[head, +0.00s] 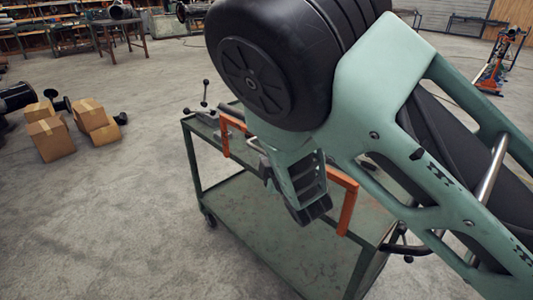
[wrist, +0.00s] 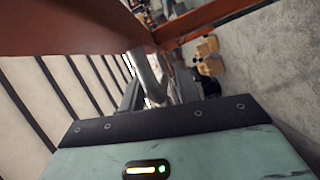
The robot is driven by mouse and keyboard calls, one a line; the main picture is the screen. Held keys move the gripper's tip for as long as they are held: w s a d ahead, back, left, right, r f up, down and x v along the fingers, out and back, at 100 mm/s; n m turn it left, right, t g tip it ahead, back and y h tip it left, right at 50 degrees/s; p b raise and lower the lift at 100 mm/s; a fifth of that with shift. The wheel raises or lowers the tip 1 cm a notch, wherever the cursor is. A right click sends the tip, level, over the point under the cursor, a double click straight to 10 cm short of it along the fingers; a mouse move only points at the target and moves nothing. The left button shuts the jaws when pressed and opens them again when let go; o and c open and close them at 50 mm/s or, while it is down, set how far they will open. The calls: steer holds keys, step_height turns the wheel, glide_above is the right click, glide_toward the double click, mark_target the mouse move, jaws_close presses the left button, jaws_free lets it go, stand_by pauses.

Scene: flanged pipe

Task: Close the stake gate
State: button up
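The stake gate shows as an orange frame at the cart. In the head view its orange post and bar (head: 348,207) stand right of my gripper, and another orange piece (head: 224,136) shows to the left. My gripper (head: 290,200) points down at the frame, and my arm hides the middle of it. In the wrist view a wide red-orange bar (wrist: 70,28) crosses the top. A grey rounded bar (wrist: 147,76) runs between the dark fingers of my gripper (wrist: 158,92). I cannot tell whether the fingers press on it.
The green cart (head: 255,220) stands below my arm, with a mostly bare lower shelf. A lever with black knobs (head: 205,98) rises at its far left corner. Cardboard boxes (head: 50,138) lie on the floor at left. The floor between is clear.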

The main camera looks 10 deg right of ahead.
steer(key=p+v, duration=1.1)
steer(key=v, duration=0.6)
steer(key=shift+s+p, duration=0.2)
steer(key=shift+p, duration=0.15)
steer(key=shift+r, duration=0.1)
